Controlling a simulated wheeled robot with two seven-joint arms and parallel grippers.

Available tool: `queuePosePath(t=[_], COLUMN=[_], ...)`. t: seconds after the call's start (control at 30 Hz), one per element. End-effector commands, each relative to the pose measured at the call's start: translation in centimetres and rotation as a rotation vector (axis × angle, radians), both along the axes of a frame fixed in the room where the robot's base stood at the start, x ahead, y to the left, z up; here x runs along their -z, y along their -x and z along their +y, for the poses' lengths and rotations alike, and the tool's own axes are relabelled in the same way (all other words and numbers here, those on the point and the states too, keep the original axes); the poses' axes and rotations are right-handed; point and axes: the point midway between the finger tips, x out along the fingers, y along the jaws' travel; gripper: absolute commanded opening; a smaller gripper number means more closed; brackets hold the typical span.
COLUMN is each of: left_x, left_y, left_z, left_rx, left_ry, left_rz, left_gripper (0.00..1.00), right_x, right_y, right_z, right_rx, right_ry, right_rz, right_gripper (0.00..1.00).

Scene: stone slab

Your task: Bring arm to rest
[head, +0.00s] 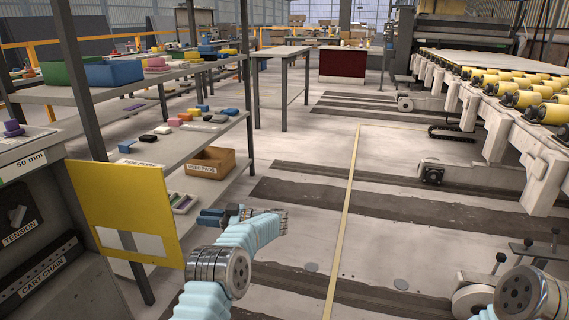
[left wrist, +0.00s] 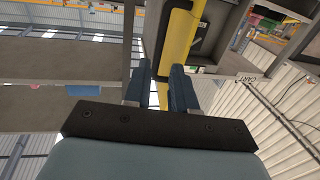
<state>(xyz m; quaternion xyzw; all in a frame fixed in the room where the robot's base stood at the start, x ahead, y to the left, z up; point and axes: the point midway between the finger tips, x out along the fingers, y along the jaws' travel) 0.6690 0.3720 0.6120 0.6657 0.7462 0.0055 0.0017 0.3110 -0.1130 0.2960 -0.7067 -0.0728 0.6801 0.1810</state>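My left arm (head: 245,238) reaches forward from the bottom of the head view, with its sleeve in light blue. My left gripper (head: 208,217) is beside the front of the shelf rack, right of the yellow folder panel. In the left wrist view the two dark blue fingers of the left gripper (left wrist: 158,90) stand apart with nothing held between them. A yellow surface shows behind the gap. Part of my right arm (head: 518,290) shows at the lower right of the head view. My right gripper is out of view.
A shelf rack (head: 200,135) with bins, small blocks and a cardboard box (head: 211,162) stands at left. The yellow panel (head: 125,210) hangs near my left arm. A roller machine (head: 490,95) stands at right. The central floor (head: 310,210) is open.

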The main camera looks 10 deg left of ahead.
Motion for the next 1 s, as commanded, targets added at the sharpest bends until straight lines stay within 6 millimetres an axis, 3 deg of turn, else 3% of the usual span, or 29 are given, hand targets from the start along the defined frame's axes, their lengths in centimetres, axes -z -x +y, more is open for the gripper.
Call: queuePosePath(t=[0.17,0.27,0.3,0.37,0.43,0.5,0.57,0.7,0.9,1.0], left_x=[3.0,7.9,10.6,15.1,19.9,24.0,26.9,31.4,32.6,32.1], left_y=[-2.2,-4.2,-4.6,-4.2,-2.2,1.0,4.5,14.5,28.3,32.7], left_z=[0.6,-0.3,-1.3,-3.7,-7.0,-10.4,-13.1,-18.9,-24.0,-25.2], left_rx=[0.218,0.513,0.648,0.845,1.034,1.176,1.269,1.408,1.463,1.459], left_ry=[-0.038,-0.006,0.041,0.149,0.305,0.474,0.622,0.973,1.376,1.494], left_rz=[0.025,0.068,0.093,0.141,0.201,0.264,0.324,0.474,0.682,0.755], left_gripper=[0.25,0.25,0.25,0.25,0.25,0.25,0.25,0.25,0.25,0.25], right_x=[0.0,0.0,0.0,0.0,0.0,0.0,0.0,0.0,0.0,0.0], right_y=[0.0,0.0,0.0,0.0,0.0,0.0,0.0,0.0,0.0,0.0], right_z=[0.0,0.0,0.0,0.0,0.0,0.0,0.0,0.0,0.0,0.0], right_rx=[0.000,0.000,0.000,0.000,0.000,0.000,0.000,0.000,0.000,0.000], right_ry=[0.000,0.000,0.000,0.000,0.000,0.000,0.000,0.000,0.000,0.000], right_rz=[0.000,0.000,0.000,0.000,0.000,0.000,0.000,0.000,0.000,0.000], right_gripper=[0.43,0.43,0.43,0.43,0.43,0.43,0.43,0.43,0.43,0.43])
